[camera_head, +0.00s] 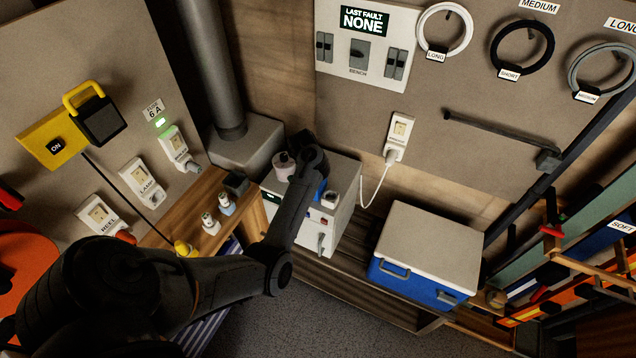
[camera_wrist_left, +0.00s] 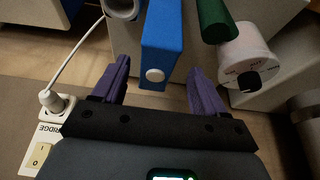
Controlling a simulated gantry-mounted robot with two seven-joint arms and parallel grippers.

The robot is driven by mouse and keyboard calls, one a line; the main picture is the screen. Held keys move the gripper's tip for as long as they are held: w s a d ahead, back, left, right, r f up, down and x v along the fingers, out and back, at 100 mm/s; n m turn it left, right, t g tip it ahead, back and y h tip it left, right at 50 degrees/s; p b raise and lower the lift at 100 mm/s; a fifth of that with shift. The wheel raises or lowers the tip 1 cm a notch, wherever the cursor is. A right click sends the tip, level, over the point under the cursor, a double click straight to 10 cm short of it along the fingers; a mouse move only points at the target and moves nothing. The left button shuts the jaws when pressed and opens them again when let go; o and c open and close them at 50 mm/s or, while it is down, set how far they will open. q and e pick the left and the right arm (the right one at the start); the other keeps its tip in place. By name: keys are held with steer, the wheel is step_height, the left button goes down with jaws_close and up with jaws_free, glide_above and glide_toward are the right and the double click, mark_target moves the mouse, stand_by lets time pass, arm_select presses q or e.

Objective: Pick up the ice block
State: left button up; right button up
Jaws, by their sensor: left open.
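The ice block appears to be the flat blue block with a round white cap, upright on top of the small white fridge; it shows in the left wrist view (camera_wrist_left: 160,45) and partly behind my left arm in the head view (camera_head: 321,188). My left gripper (camera_wrist_left: 159,66) is open. Its two purple fingers are spread on either side of the blue block's near end, with a gap to each side. In the head view my arm hides the fingers. My right gripper is in neither view.
The fridge (camera_head: 345,225) is plugged into a wall socket (camera_head: 400,128). A blue cooler with a closed white lid (camera_head: 430,240) stands to the right.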

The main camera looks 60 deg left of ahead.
arm_select(q)
steer(key=b+x, duration=0.1)
steer(key=x, duration=0.3)
steer(key=shift+w+d+f, duration=0.1)
steer(key=shift+w+f, duration=0.2)
steer(key=c, duration=1.3)
steer(key=shift+r, duration=0.1)
